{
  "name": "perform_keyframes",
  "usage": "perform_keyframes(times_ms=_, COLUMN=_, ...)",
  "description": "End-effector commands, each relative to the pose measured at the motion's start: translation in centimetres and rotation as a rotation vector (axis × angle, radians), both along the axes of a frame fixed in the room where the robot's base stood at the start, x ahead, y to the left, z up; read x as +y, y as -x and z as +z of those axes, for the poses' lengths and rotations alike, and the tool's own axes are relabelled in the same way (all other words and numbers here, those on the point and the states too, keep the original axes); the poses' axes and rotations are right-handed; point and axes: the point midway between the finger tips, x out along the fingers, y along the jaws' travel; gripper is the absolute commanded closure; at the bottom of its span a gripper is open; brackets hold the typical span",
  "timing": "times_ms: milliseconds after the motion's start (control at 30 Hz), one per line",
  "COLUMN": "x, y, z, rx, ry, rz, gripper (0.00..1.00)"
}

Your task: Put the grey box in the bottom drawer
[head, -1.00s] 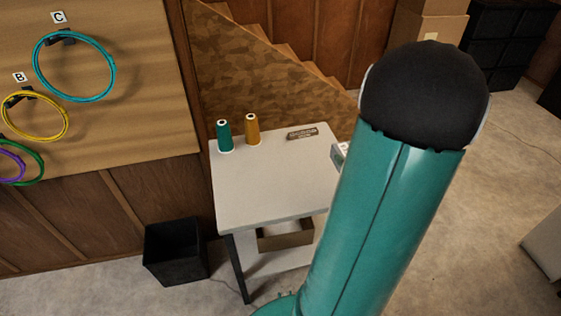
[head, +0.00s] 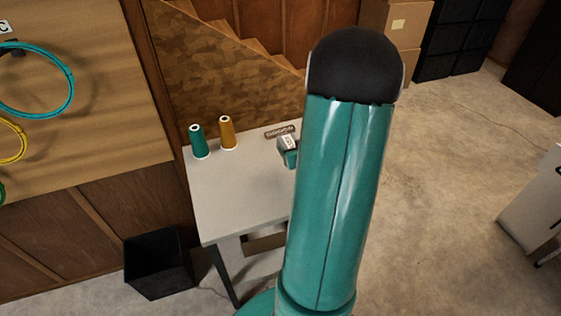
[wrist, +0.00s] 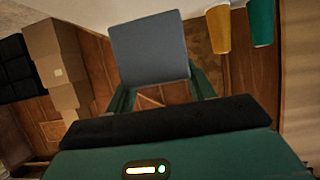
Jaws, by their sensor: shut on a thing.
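The grey box (wrist: 150,52) is held in my gripper (wrist: 160,88) in the wrist view, with one teal finger at each side of its lower part. The box shows as a plain flat grey face. In the head view my large teal arm link blocks the middle, and I cannot make out the box there. No bottom drawer can be made out in either view.
A pale table (head: 235,195) bears a green spool (head: 199,141) and an orange spool (head: 227,132). A black bin (head: 158,264) stands left of it. Cardboard boxes (head: 395,30) stand at the back. A white unit (head: 535,205) is cut off at right. Floor between is clear.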

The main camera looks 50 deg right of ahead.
Motion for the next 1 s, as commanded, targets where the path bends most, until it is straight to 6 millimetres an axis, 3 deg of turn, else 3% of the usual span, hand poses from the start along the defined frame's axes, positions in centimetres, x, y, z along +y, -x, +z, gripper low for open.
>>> perform_keyframes(times_ms=100, x=0.4, y=-1.8, z=-2.5, rx=0.003, ry=-0.007, rz=0.001, gripper=0.70)
perform_keyframes(times_ms=233, x=0.6, y=-3.2, z=-4.1, rx=0.002, ry=-0.003, rz=0.000, gripper=0.70)
perform_keyframes(times_ms=433, x=0.8, y=-4.5, z=-5.5, rx=0.002, ry=-0.003, rz=-0.001, gripper=0.70)
perform_keyframes(times_ms=600, x=0.7, y=-4.3, z=-7.8, rx=0.003, ry=-0.005, rz=-0.001, gripper=0.70)
perform_keyframes(times_ms=1000, x=0.7, y=-4.3, z=-8.4, rx=0.001, ry=-0.001, rz=-0.001, gripper=0.70)
